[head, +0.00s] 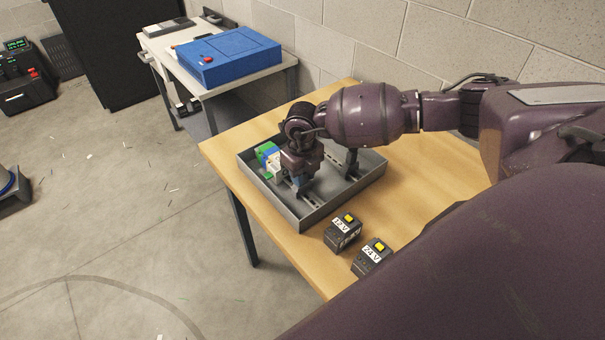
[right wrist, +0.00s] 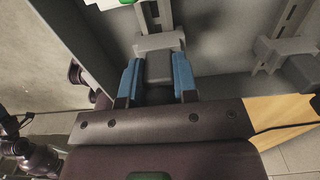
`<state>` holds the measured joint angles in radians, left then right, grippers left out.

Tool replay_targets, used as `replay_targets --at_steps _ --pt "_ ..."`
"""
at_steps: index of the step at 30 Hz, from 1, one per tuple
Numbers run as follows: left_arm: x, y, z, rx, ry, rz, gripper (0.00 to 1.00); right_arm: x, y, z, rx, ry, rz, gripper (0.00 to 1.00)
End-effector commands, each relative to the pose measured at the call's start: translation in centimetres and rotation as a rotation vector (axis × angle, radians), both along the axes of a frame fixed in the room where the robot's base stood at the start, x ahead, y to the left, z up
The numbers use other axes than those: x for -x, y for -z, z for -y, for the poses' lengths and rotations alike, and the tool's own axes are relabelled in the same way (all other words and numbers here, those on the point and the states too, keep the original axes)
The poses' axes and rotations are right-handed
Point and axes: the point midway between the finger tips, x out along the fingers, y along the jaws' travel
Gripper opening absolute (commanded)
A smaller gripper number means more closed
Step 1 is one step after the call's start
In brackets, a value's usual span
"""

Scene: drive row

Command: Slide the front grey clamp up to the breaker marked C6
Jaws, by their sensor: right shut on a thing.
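My right gripper (head: 300,182) points down into the grey tray (head: 320,217) on the wooden table. In the right wrist view its two blue fingers (right wrist: 157,80) are shut on a grey clamp (right wrist: 158,66), one on each side, and the clamp sits on a metal rail (right wrist: 165,14). A group of breakers (head: 268,156), green, blue and white, stands left of my gripper in the tray. A green and white part (right wrist: 126,2) shows at the top of the right wrist view. No C6 marking is readable. My left gripper is not in view.
A second rail (right wrist: 292,20) with another grey clamp (right wrist: 300,62) lies to the right in the right wrist view. Two dark blocks, marked 12V (head: 342,233) and 24V (head: 372,257), stand in front of the tray. A blue case (head: 228,57) is on the back table.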

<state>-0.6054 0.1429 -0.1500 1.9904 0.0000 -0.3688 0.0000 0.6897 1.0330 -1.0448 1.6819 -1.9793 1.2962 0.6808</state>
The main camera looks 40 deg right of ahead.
Motion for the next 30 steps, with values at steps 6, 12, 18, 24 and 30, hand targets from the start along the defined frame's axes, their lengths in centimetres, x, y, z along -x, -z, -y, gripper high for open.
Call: replay_targets --at_steps 6,12,18,24,30 --pt "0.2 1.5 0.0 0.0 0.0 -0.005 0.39 -2.1 0.2 -0.2 0.0 0.002 0.002 0.0" --pt "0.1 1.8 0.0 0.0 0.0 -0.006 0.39 -2.7 0.0 -0.2 0.001 0.0 -0.001 0.0" --pt "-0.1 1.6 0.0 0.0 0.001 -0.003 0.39 -2.7 0.0 -0.2 0.001 0.0 -0.001 0.34" --pt "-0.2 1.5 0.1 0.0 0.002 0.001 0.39 -2.7 0.0 -0.2 0.001 0.0 0.0 0.53" --pt "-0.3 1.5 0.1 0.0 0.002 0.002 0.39 -2.7 -0.1 -0.2 0.001 0.0 0.0 0.53"
